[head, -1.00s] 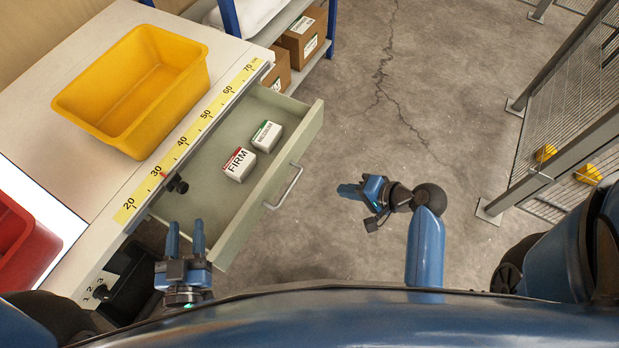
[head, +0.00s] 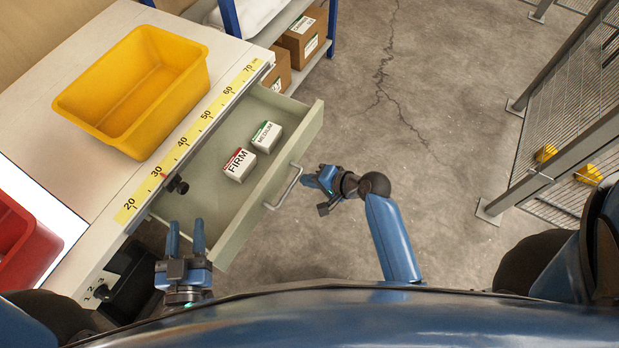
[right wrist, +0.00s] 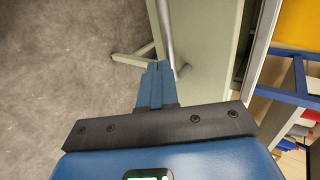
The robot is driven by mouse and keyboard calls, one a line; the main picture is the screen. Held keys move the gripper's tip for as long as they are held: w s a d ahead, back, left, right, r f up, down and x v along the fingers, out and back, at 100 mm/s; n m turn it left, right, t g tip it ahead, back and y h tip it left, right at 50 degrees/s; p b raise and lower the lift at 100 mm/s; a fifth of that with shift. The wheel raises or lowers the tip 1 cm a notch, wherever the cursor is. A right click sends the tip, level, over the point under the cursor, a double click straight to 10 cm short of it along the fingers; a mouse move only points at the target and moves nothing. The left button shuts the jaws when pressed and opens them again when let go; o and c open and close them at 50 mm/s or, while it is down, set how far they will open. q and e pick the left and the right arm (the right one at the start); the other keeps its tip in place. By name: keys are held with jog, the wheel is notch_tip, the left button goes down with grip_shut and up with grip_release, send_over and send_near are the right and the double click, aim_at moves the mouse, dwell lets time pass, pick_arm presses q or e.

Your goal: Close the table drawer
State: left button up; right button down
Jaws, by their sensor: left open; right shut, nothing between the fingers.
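The table drawer (head: 262,194) is pulled out from the table and stands open. Its metal bar handle (head: 285,188) is on the front panel, facing right. My right gripper (head: 308,181) is shut and empty, with its fingertips close to the handle in the head view. In the right wrist view the shut fingers (right wrist: 156,85) point at the drawer front beside the handle (right wrist: 165,35); I cannot tell whether they touch. My left gripper (head: 186,237) is open and empty, near the drawer's near end.
Two small boxes, FIRM (head: 240,165) and MEDIUM (head: 267,136), lie in the drawer. A yellow bin (head: 165,125) and a red bin (head: 28,235) stand on the table (head: 60,165). Shelving with cartons (head: 302,38) stands behind.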

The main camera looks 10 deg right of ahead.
dwell(0.4)
jog(key=w+a, duration=0.2)
jog(key=a, duration=0.1)
jog(key=w+a, duration=0.2)
jog(key=a, duration=0.1)
jog(key=w+a, duration=0.3)
jog(key=a, duration=0.1)
pick_arm(q)
notch_tip(320, 180, down, 4)
jog(key=b, duration=0.4)
jog(key=shift+f, duration=0.2)
pick_arm(e)
send_over(233, 149)
jog(key=shift+s+d+f, duration=0.1)
jog(key=shift+s+d, duration=0.2)
jog(key=shift+s, duration=0.05)
pick_arm(q)
jog(key=shift+f+b, duration=0.15)
jog(key=shift+b, duration=0.2)
pick_arm(e)
jog(key=shift+w+a, duration=0.25)
jog(key=shift+a, duration=0.1)
pick_arm(q)
jog(key=shift+s+d, duration=0.1)
jog(key=shift+d, duration=0.05)
pick_arm(e)
jog(key=shift+r, duration=0.25)
jog(key=shift+r, duration=0.1)
